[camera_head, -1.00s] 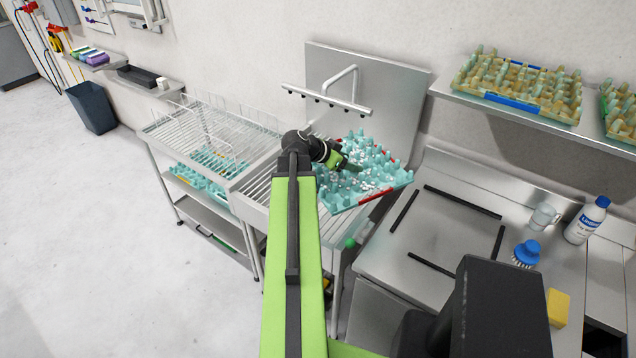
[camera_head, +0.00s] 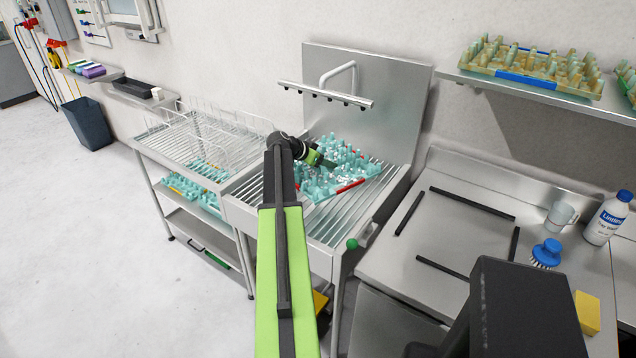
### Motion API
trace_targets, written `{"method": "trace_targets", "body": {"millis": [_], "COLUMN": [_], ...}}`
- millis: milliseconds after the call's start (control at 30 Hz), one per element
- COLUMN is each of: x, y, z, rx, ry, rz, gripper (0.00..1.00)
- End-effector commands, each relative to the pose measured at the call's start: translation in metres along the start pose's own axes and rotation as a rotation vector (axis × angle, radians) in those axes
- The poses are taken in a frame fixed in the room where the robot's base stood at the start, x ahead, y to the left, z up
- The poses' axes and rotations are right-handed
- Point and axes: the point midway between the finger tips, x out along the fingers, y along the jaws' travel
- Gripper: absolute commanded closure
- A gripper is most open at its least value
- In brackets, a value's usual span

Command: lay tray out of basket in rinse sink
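A turquoise egg tray (camera_head: 347,186) with a red edge strip and white specks is over the slatted rinse sink (camera_head: 325,228), below the spray bar. It looks low, close to the slats and inside the sink's walls. I cannot tell whether all of it rests on them. My gripper (camera_head: 328,162) is at the tray's upper left part and looks shut on it; the fingertips are partly hidden among the tray's pegs. The wire basket (camera_head: 215,135) stands on the slatted rack left of the sink, and no tray shows inside it.
The spray bar (camera_head: 325,95) hangs above the sink's back. More turquoise trays (camera_head: 190,190) lie under the left rack. To the right, a steel counter holds black rails (camera_head: 472,203), a blue brush (camera_head: 546,253), a cup and a bottle (camera_head: 608,218). Dirty trays (camera_head: 535,63) sit on the wall shelf.

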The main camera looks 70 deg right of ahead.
Motion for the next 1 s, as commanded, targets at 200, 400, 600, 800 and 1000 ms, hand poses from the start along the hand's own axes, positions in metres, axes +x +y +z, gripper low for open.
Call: {"method": "trace_targets", "body": {"millis": [200,400,600,800,1000], "x": [-0.005,-0.001,0.021,0.019,0.021], "y": [-0.018,-0.018,-0.017,-0.017,-0.017], "z": [0.025,0.031,0.059,0.056,0.059], "rx": [0.000,0.001,0.001,0.001,0.001], "ry": [0.001,0.001,0.001,0.001,0.000], "rz": [0.002,0.002,0.002,0.003,0.003], "gripper": [1.00,1.00,1.00,1.00,0.41]}}
